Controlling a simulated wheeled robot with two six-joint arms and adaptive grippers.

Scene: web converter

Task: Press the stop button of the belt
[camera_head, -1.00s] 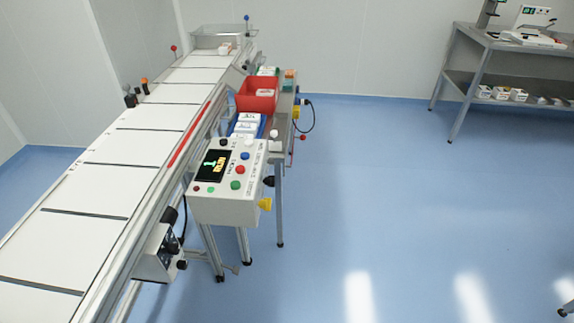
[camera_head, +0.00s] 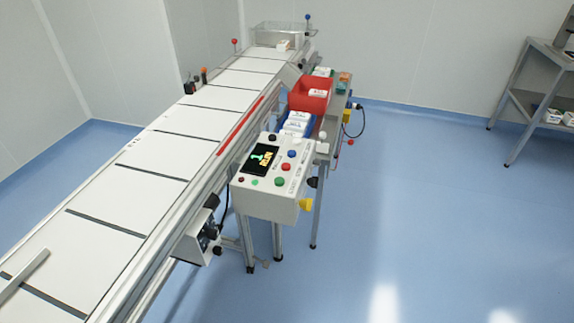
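The belt (camera_head: 165,155) is a long white conveyor with dark cross strips, running from the lower left to the far middle. A white control box (camera_head: 268,203) is fixed at its right side. Its dark screen (camera_head: 260,159) shows a "1" and what reads as "RUN". Right of the screen are a blue button (camera_head: 291,154), a red button (camera_head: 285,167) and a green button (camera_head: 280,181) in a row. Labels are too small to read. Neither gripper is in view.
A red bin (camera_head: 310,97) and a blue bin (camera_head: 297,126) with white packs stand behind the box. A yellow part (camera_head: 306,204) sticks out on its right. A grey bar (camera_head: 24,276) crosses the lower left corner. Blue floor (camera_head: 430,220) is free to the right.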

